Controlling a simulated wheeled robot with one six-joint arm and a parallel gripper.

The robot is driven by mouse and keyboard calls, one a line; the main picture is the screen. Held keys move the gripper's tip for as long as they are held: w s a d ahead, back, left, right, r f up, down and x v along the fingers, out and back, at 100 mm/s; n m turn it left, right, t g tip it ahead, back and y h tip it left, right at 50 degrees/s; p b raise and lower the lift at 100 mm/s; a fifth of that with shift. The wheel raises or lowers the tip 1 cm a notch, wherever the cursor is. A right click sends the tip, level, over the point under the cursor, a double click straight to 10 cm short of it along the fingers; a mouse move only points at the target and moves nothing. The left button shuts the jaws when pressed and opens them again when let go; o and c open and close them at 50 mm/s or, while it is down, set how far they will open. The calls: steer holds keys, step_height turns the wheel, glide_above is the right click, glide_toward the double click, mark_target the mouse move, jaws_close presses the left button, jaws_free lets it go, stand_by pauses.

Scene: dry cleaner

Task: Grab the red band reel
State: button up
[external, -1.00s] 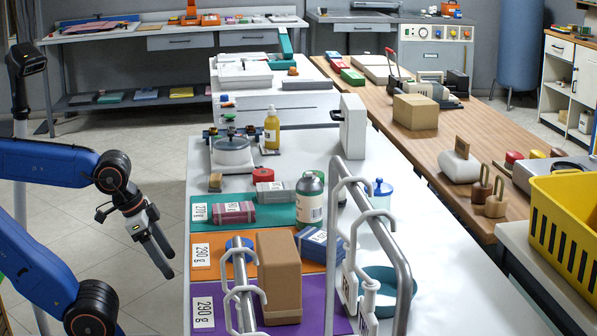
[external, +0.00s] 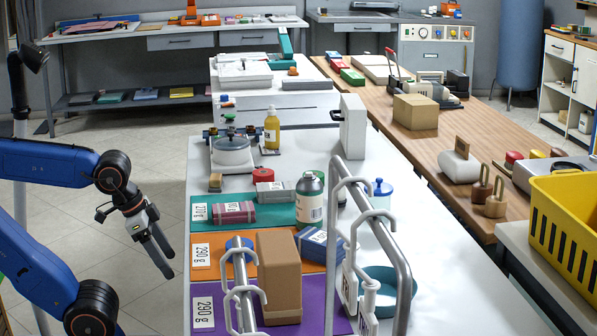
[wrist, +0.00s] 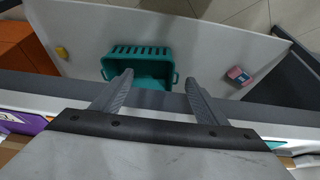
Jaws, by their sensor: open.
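A small red reel (external: 263,175), a short upright cylinder, stands on the white counter beyond the teal mat, just behind a grey block. It is the likely red band reel; the wrist view does not show it. My gripper (external: 167,262) hangs off the counter's left side, fingers pointing down, well apart from the reel and nearer the camera. In the wrist view my gripper (wrist: 158,84) has its two fingers spread with nothing between them.
A brown box (external: 279,275) and metal rail (external: 385,235) are nearer. The wrist view shows a teal basket (wrist: 140,65) below.

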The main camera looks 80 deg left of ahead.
steer(key=shift+o, duration=0.5)
step_height(320, 180, up, 31)
steer(key=w+a+r+n+g, duration=0.1)
steer(key=w+a+r+n, duration=0.3)
steer(key=w, duration=0.5)
steer(key=n+g, duration=0.4)
steer(key=n, duration=0.8)
glide_above(263, 172)
step_height(263, 172, down, 4)
step_height(263, 172, down, 22)
steer(key=shift+f, duration=0.1)
steer(key=c, duration=1.2)
